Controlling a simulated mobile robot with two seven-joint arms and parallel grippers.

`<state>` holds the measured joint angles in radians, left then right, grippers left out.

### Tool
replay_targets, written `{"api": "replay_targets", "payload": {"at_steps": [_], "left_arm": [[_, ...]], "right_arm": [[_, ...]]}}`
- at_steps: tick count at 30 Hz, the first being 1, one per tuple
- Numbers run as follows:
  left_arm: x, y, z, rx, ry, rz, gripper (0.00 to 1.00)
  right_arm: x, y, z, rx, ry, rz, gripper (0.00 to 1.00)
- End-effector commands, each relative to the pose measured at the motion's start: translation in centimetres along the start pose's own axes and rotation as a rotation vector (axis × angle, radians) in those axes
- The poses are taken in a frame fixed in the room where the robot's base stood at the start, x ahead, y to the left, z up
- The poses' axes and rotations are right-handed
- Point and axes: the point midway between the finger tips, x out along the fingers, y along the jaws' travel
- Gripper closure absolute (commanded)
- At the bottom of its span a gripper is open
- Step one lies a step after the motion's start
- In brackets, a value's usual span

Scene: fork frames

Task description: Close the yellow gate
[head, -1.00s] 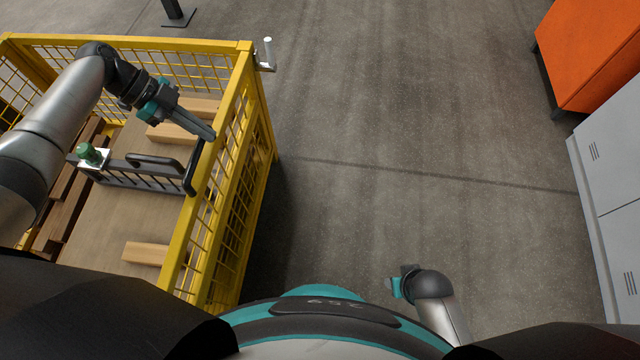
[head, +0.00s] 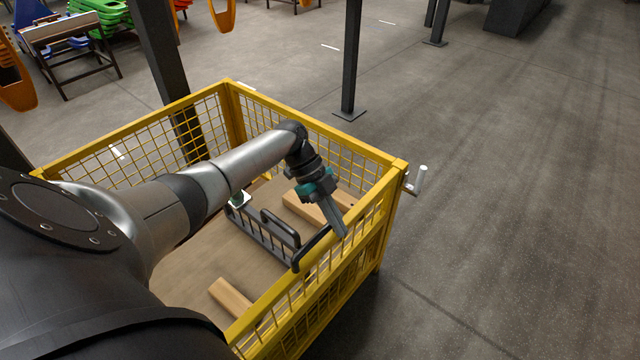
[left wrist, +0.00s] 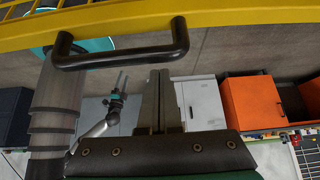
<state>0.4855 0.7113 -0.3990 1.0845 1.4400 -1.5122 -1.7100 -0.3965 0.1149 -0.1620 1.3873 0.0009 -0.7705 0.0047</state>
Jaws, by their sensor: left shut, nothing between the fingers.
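The yellow gate (head: 345,270) is the mesh side of a yellow cage nearest the open floor on the right. A black bar handle (head: 311,248) sits at its top rail; the handle (left wrist: 120,52) also shows under a yellow rail in the left wrist view. A metal latch pin (head: 419,180) sticks out at the corner post. I cannot tell whether the gate is flush with its frame. My left gripper (head: 342,230) is shut and empty, pointing down beside the handle and close to the top rail. My right gripper (left wrist: 121,82) shows small in the left wrist view, its fingers apart.
Inside the cage are wooden blocks (head: 232,297) and a dark slatted rack (head: 262,235). A dark post (head: 350,60) stands behind the cage. The floor right of the cage is clear.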

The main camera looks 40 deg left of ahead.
Motion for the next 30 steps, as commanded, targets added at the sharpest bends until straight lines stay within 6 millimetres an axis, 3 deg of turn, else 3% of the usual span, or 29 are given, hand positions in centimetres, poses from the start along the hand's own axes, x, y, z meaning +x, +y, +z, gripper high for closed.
{"api": "replay_targets", "payload": {"at_steps": [10, 15, 21, 30], "left_arm": [[1.2, -0.5, -2.9, -0.002, 0.001, -0.001, 1.00], [-3.2, -0.5, -1.6, -0.005, -0.004, -0.005, 1.00], [-6.8, -0.5, -0.7, -0.004, -0.002, -0.004, 1.00], [-8.4, -0.4, -0.3, -0.002, -0.001, -0.002, 1.00]], "right_arm": [[1.6, 1.2, 2.8, -0.006, -0.008, 0.015, 0.48], [2.1, 1.7, 3.9, -0.008, -0.008, 0.021, 0.48], [2.4, 2.0, 4.7, -0.009, -0.008, 0.025, 0.48], [2.6, 2.1, 5.0, -0.009, -0.007, 0.026, 0.48]]}}
